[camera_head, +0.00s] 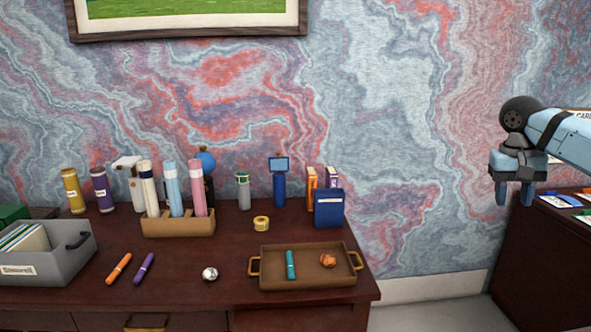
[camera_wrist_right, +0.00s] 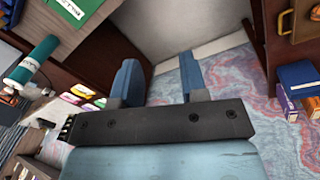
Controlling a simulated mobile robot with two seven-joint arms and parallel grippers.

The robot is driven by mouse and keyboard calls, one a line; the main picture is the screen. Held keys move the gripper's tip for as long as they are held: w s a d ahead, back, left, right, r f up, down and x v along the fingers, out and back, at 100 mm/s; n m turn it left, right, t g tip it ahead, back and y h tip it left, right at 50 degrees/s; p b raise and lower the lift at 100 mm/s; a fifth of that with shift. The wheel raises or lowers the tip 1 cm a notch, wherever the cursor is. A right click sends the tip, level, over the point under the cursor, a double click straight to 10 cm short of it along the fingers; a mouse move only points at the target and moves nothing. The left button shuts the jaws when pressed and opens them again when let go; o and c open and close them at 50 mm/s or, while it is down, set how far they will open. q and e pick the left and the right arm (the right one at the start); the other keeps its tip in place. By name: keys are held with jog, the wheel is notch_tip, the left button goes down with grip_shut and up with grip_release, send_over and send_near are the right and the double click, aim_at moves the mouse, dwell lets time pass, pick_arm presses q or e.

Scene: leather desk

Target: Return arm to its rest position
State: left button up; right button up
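My right gripper (camera_head: 514,196) is raised at the right side of the head view, beside the right edge of the desk and over the gap between the desk and a second cabinet. Its two blue fingers are apart with nothing between them; they also show apart and empty in the right wrist view (camera_wrist_right: 160,82). My right arm (camera_head: 568,135) comes in from the right edge. My left gripper is not in the head view.
The dark desk (camera_head: 200,305) holds a brown tray (camera_head: 300,277) with a teal marker (camera_head: 291,265), a grey file box (camera_head: 60,258), markers and several upright tubes. A dark cabinet (camera_head: 535,265) with cards stands at right. The space between desk and cabinet is clear.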

jog(key=a+f+n+t, duration=0.1)
jog(key=a+f+n, duration=0.1)
jog(key=f, duration=0.9)
jog(key=a+f+n+t, duration=0.1)
jog(key=a+f+n, duration=0.1)
jog(key=f, duration=0.9)
jog(key=s+a+f+n+t+y, duration=0.1)
jog(key=s+f+n+t, duration=0.2)
jog(key=s+f, duration=0.65)
jog(key=s+a+f+n+t+y, duration=0.1)
jog(key=s+f+n+t, duration=0.15)
jog(key=s+f, duration=0.7)
jog(key=s+f+n+t+y, duration=0.2)
jog(key=s+f+n, duration=0.2)
jog(key=s+n, duration=0.55)
jog(key=s+a+m+t+y, duration=0.1)
jog(key=s+a+m+t, duration=0.15)
jog(key=a+m, duration=1.5)
jog(key=a+r+n+p, duration=0.1)
jog(key=r+n+p, duration=0.2)
jog(key=r+p, duration=0.4)
jog(key=s+a+r+n+p, duration=0.1)
jog(key=a+r+n+p, duration=0.1)
jog(key=r+p, duration=0.6)
jog(key=n+p, duration=0.1)
jog(key=p, duration=0.3)
jog(key=shift+a+g, duration=0.25)
jog(key=shift+g, duration=0.05)
